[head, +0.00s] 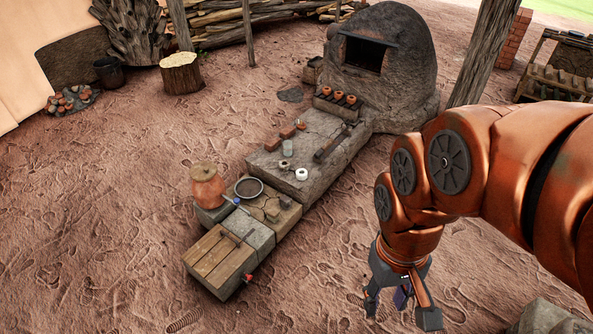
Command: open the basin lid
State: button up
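The basin lid (216,258) looks like a set of wooden planks lying flat over the near end of a low stone block, with a small bar across its far edge. It appears closed, and the inside of the basin is hidden. My gripper (401,309) hangs pointing down at the lower right, well to the right of the lid and apart from it. Its fingers are spread, and I see nothing held between them.
A red tap (247,277) sticks out of the basin's right side. Behind the lid stand a clay pot (207,185) and a round dark bowl (249,188). A stone bench (325,165) leads to a domed kiln (383,60). The muddy ground between gripper and basin is clear.

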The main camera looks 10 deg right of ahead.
aim_at(217, 256)
jog(key=u, duration=0.55)
jog(key=k, duration=0.65)
jog(key=u, duration=1)
jog(key=i, duration=1.35)
jog(key=z, duration=0.9)
jog(key=i, duration=0.3)
jog(key=z, duration=0.35)
